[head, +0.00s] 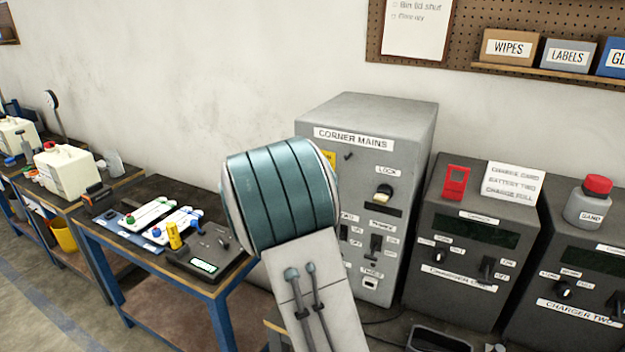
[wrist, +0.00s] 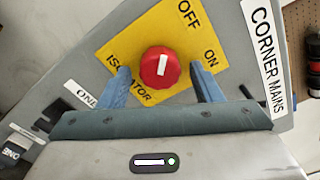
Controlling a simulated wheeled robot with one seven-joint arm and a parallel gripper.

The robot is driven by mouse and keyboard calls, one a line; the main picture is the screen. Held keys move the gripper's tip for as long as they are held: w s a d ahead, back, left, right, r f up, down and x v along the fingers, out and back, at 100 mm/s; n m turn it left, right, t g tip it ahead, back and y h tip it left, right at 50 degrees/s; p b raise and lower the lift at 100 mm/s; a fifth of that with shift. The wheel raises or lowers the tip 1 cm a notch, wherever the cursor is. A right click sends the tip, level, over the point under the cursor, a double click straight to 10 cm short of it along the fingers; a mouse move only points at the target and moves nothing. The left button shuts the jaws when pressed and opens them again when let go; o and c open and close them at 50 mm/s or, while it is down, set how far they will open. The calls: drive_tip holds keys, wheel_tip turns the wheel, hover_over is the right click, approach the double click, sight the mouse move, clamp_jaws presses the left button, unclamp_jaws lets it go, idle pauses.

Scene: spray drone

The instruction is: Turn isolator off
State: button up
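The isolator is a round red knob (wrist: 160,67) with a white bar mark, on a yellow plate (wrist: 118,42) printed OFF, ON and ISOLATOR. The wrist picture is turned relative to the panel. The white bar stands almost upright in the picture, closer to the OFF word than to ON. My gripper (wrist: 161,75) is open, one blue finger on each side of the knob, with a visible gap at both sides. In the head view my arm hides the knob; only a sliver of the yellow plate (head: 329,158) shows on the grey CORNER MAINS cabinet (head: 405,135).
The cabinet also carries a lock switch (head: 383,194) and other small switches. Two dark charger boxes (head: 470,255) stand to its right, one with a red tag (head: 455,183) on top. A blue-framed workbench (head: 215,290) with tools is to the left.

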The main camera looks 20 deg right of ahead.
drive_tip(key=shift+a, duration=0.15)
drive_tip(key=b+v, duration=0.3)
drive_tip(key=v, duration=1)
drive_tip(key=shift+s+a, duration=0.2)
drive_tip(key=shift+s, duration=0.1)
drive_tip(key=s+d+f+m+g+y, duration=0.2)
drive_tip(key=s+f+m+g, duration=0.15)
drive_tip(key=s+m, duration=0.5)
drive_tip(key=s+d+f+m+g+y, duration=0.25)
drive_tip(key=s+m+g, duration=0.25)
drive_tip(key=s+m, duration=0.3)
drive_tip(key=s+a+m+y, duration=0.4)
drive_tip(key=a+m+y, duration=0.1)
drive_tip(key=m, duration=0.5)
drive_tip(key=s+a+f+m+t+y, duration=0.1)
drive_tip(key=s+a+m+y, duration=0.3)
drive_tip(key=a+m, duration=0.3)
drive_tip(key=s+m, duration=0.1)
drive_tip(key=m, duration=0.3)
drive_tip(key=shift+a+f+y, duration=0.15)
drive_tip(key=shift+f+y, duration=0.1)
drive_tip(key=shift+y, duration=0.1)
